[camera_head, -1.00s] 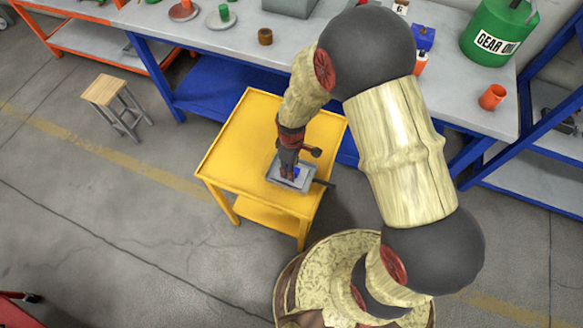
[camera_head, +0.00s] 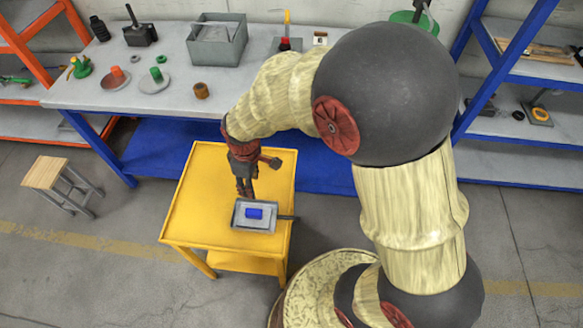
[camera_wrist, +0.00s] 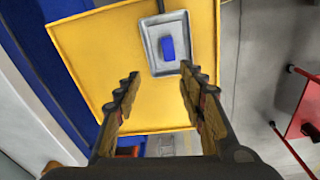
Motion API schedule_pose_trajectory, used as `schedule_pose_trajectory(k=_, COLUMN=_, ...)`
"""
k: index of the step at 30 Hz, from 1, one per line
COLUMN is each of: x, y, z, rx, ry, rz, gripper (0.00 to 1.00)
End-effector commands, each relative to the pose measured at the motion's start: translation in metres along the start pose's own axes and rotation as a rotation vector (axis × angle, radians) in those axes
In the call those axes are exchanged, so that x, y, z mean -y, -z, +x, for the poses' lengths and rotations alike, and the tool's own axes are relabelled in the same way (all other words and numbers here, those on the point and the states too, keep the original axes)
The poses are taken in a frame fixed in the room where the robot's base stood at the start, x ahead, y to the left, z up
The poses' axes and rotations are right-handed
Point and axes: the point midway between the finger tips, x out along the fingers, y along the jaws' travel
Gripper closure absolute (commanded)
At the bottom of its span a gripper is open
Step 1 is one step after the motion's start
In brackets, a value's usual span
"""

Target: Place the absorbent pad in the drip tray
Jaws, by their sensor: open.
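A small blue block-like piece, which looks like the absorbent pad (camera_head: 255,213), lies inside a shallow grey tray, the drip tray (camera_head: 240,222). The tray rests on the yellow cart (camera_head: 190,215) near its right edge, with a dark handle pointing right. In the wrist view the blue pad (camera_wrist: 168,48) lies flat within the rim of the tray (camera_wrist: 150,45). My gripper (camera_head: 246,192) is above the cart, just behind the tray. In the wrist view its fingers (camera_wrist: 160,95) are spread wide with nothing between them, apart from the pad.
A wooden stool (camera_head: 48,173) stands left. A blue shelf (camera_head: 520,130) stands right. The cart's left top is clear.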

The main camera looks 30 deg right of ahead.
Motion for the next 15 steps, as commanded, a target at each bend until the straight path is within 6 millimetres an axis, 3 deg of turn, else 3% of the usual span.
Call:
schedule_pose_trajectory(k=1, x=-0.005, y=-0.004, z=-0.035, rx=-0.037, ry=-0.029, rz=0.063, gripper=0.60)
schedule_pose_trajectory(k=6, x=-0.004, y=-0.039, z=-0.129, rx=-0.136, ry=-0.094, rz=0.301, gripper=0.60)
schedule_pose_trajectory(k=12, x=0.018, y=-0.092, z=-0.211, rx=-0.263, ry=-0.153, rz=0.568, gripper=0.60)
schedule_pose_trajectory(k=15, x=0.032, y=-0.116, z=-0.235, rx=-0.317, ry=-0.171, rz=0.675, gripper=0.60)
